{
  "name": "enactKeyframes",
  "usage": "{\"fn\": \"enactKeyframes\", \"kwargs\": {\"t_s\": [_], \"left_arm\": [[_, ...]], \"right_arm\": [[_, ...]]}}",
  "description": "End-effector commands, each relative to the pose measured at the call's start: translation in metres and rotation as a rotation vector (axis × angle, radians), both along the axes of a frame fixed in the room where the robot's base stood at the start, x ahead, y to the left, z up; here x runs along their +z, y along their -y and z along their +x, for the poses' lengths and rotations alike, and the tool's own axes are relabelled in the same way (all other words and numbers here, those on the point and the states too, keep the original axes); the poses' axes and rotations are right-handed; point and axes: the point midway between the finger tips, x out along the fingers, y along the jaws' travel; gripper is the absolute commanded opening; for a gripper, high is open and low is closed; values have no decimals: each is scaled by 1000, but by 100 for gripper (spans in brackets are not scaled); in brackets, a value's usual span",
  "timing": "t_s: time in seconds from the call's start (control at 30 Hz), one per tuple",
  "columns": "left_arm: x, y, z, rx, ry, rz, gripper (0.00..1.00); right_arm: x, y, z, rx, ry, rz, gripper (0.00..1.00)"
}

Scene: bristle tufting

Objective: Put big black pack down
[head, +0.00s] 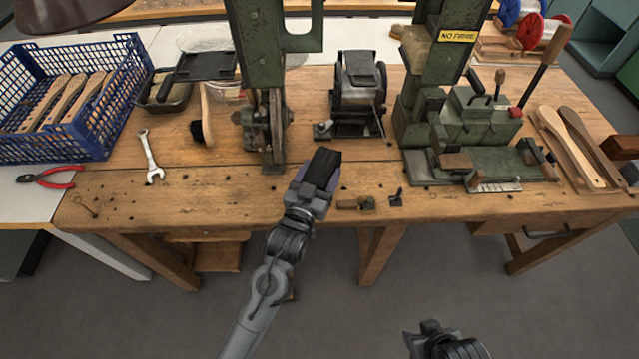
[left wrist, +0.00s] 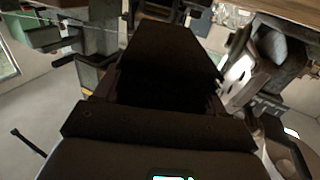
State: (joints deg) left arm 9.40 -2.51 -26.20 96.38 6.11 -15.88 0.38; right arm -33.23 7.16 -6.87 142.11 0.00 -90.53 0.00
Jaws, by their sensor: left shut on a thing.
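The big black pack (head: 325,162) is a dark block between the fingers of my left gripper (head: 316,182). In the head view my left gripper is shut on it in front of the green machine column, over the front part of the wooden workbench (head: 230,195). I cannot tell whether the pack touches the bench. In the left wrist view the black pack (left wrist: 170,62) fills the middle and hides much behind it. My right gripper (head: 428,330) is at the bottom edge, away from the bench; its fingers are too unclear to tell their state.
A green tufting machine (head: 262,60) and a second green press (head: 475,120) stand on the bench. A grey-black motor unit (head: 358,85) sits between them. A blue crate (head: 105,125), wrench (head: 150,155) and red pliers (head: 50,176) lie left. Small blocks (head: 355,204) lie near the front edge.

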Motion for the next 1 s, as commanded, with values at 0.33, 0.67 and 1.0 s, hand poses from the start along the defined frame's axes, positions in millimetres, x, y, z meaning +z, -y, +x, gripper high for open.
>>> {"fn": "enactKeyframes", "kwargs": {"t_s": [0.33, 0.67, 1.0], "left_arm": [[-36, 0, -1, 0, 0, 1, 33], [-37, 0, -1, 0, -1, 1, 33], [-39, 0, -1, 0, -2, 2, 96]], "right_arm": [[-17, -1, 0, -1, -1, 2, 43], [-16, -2, 0, -5, -1, 8, 43], [-16, -2, 0, -5, -1, 8, 43]]}}
